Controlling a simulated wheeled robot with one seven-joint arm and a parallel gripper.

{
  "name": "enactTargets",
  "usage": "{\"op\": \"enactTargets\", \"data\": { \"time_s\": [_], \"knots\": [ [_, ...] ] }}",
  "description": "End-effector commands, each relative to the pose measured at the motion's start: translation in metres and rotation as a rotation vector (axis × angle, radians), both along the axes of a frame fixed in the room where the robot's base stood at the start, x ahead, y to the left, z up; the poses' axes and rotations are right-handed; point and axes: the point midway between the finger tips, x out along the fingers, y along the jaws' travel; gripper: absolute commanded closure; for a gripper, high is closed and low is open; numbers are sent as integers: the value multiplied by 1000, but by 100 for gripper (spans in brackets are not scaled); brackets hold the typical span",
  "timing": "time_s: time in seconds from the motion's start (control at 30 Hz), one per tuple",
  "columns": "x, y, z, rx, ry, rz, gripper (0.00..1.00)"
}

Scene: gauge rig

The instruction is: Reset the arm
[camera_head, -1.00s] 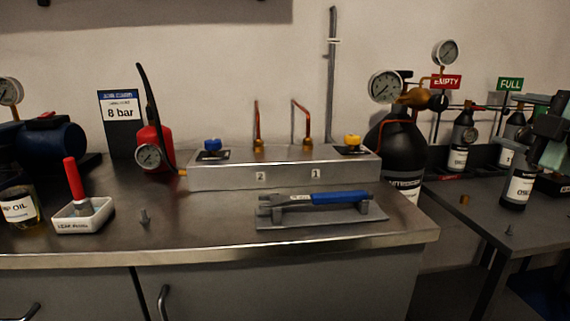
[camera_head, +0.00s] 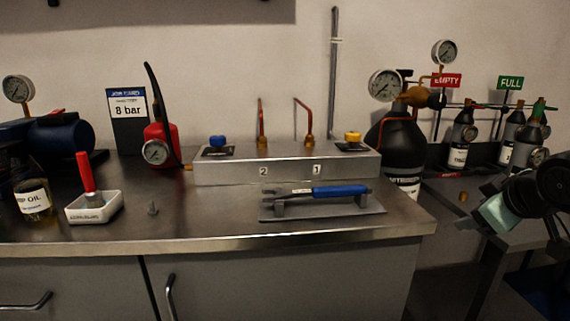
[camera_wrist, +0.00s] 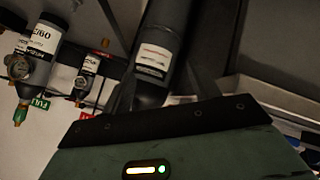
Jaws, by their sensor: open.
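My gripper (camera_head: 477,206) hangs at the right in the head view, above the right-hand table and in front of the bottle rack. It is open, with nothing seen between its fingers. Its pale green body tilts down to the left. In the wrist view its green body and dark edge fill the bottom. A dark bottle (camera_head: 460,140) stands by the red EMPTY sign (camera_head: 446,80). Dark bottles (camera_head: 512,132) stand under the green FULL sign (camera_head: 510,83). A labelled bottle with a green tip (camera_wrist: 40,45) also shows upside down in the wrist view. My arm hides part of the right-hand table.
A large black cylinder (camera_head: 392,145) stands between the tables. The steel bench (camera_head: 215,225) carries a manifold block (camera_head: 230,172), a blue-handled wrench on a stand (camera_head: 340,191), a white tray (camera_head: 110,207), an oil jar (camera_head: 36,202) and a red extinguisher-like bottle (camera_head: 160,140).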

Motion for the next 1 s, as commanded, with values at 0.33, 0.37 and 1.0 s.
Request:
{"op": "enactTargets", "data": {
  "time_s": [0.33,0.37,1.0],
  "knots": [
    [-92,110,-94,344,616,-326,40],
    [-97,125,-92,329,632,-284,40],
    [-216,260,-34,85,847,201,40]
  ]
}}
